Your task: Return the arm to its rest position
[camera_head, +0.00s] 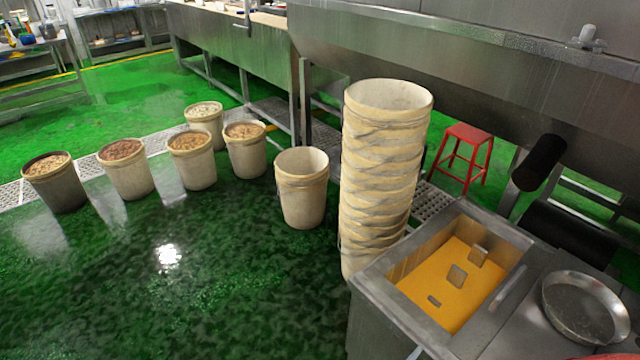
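Neither of my grippers shows in the head view, and I see no arm that I can be sure is mine. A black cylinder (540,162) sticks out at the right in front of the steel machine; I cannot tell what it belongs to. A steel vat (372,278) with orange-yellow contents and small metal pieces inside stands at the lower right. A round metal pan (584,308) rests on the steel surface beside it.
A tall stack of cream buckets (378,180) stands left of the vat. An empty bucket (302,190) and several filled buckets, one at the far left (55,185), stand on the wet green floor. A red stool (466,150) is behind. The floor at lower left is clear.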

